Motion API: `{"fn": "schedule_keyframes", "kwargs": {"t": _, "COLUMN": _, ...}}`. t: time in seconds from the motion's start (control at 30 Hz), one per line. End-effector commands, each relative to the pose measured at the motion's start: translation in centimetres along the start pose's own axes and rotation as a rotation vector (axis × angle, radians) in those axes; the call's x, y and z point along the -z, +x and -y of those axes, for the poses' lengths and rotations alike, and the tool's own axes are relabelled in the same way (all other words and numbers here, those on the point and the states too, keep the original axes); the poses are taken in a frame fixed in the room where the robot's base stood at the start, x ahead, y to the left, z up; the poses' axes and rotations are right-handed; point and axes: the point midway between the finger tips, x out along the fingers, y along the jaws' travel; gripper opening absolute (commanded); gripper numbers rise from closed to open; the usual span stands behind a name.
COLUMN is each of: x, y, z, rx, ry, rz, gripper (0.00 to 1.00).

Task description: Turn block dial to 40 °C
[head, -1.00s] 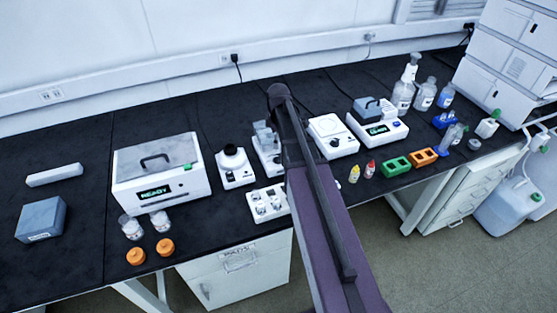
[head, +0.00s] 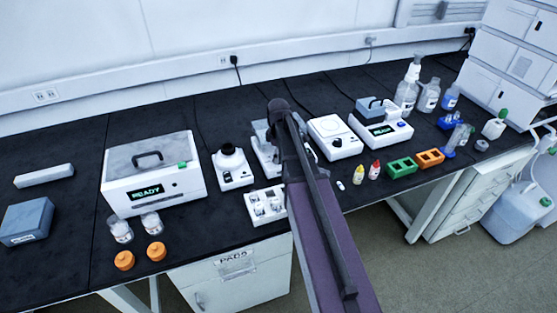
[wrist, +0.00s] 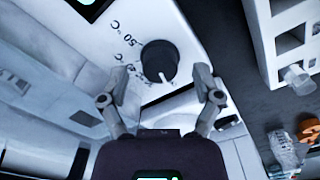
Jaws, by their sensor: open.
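The black round block dial (wrist: 158,60) sits on a white device face in the wrist view. Its pale pointer mark faces the lower side of the picture. A "50 °C" label is readable at its upper left; the label below that is partly hidden by a finger. My gripper (wrist: 160,88) is open, its two fingers apart on the lower left and lower right of the dial, with nothing between the tips. I cannot tell whether a finger touches it. In the head view my arm hides the gripper. A white block device (head: 383,131) with a lit display stands right of my arm.
Yellow-capped and red-capped bottles, a green rack (head: 402,168) and an orange rack (head: 430,157) line the front edge. A white rack (wrist: 262,50) is close right of the gripper.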

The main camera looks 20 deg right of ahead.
Motion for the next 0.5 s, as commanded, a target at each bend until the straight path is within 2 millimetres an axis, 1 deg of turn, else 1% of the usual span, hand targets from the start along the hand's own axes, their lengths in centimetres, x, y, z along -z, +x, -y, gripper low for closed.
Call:
{"fn": "schedule_keyframes", "kwargs": {"t": 0.03, "x": 0.00, "y": 0.50, "z": 0.00, "rx": 0.000, "ry": 0.000, "rz": 0.000, "gripper": 0.82}}
{"fn": "schedule_keyframes", "kwargs": {"t": 0.13, "x": 0.00, "y": 0.76, "z": 0.00, "rx": 0.000, "ry": 0.000, "rz": 0.000, "gripper": 0.82}}
{"fn": "schedule_keyframes", "kwargs": {"t": 0.5, "x": 0.00, "y": 0.87, "z": 0.00, "rx": 0.000, "ry": 0.000, "rz": 0.000, "gripper": 0.82}}
